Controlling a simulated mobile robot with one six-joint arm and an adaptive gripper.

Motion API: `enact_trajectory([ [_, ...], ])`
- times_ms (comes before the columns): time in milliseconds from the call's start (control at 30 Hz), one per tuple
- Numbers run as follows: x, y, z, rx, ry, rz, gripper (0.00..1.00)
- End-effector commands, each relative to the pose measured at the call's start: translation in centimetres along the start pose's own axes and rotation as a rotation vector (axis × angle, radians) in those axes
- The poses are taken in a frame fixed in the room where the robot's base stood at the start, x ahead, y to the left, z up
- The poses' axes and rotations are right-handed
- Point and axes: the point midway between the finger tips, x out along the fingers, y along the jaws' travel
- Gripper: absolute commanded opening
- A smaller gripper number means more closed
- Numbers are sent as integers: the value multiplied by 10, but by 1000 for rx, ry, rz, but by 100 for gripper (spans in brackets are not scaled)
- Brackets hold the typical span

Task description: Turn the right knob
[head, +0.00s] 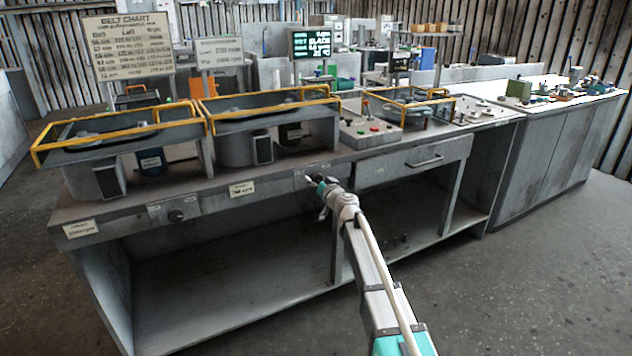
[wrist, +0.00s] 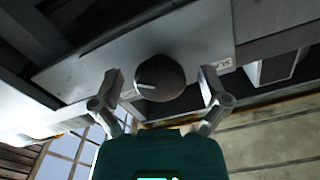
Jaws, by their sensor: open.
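The right knob (wrist: 161,80) is a dark round dial with a pale pointer line, set on a grey plate on the bench front. In the wrist view it lies between the two fingers of my gripper (wrist: 160,88), with a gap on each side. The fingers are open and hold nothing. In the head view my gripper (head: 315,181) is at the bench's front edge and hides most of this knob. The left knob (head: 176,215) is a dark dial farther left on the same front edge.
The grey bench (head: 280,202) has an open shelf below and a drawer (head: 415,163) right of my gripper. Yellow-railed housings (head: 265,103) and a control box (head: 368,132) stand on top. A paper label (head: 242,189) sits left of the gripper. The floor in front is clear.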

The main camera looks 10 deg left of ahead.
Motion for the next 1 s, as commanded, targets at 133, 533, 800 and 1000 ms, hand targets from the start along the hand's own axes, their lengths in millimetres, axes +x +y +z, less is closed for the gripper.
enact_trajectory([
  [133,0,0,0,0,0,0,80],
  [533,0,0,0,0,0,-1,12],
  [800,0,0,0,28,0,-1,12],
  [1000,0,0,0,110,0,-1,12],
])
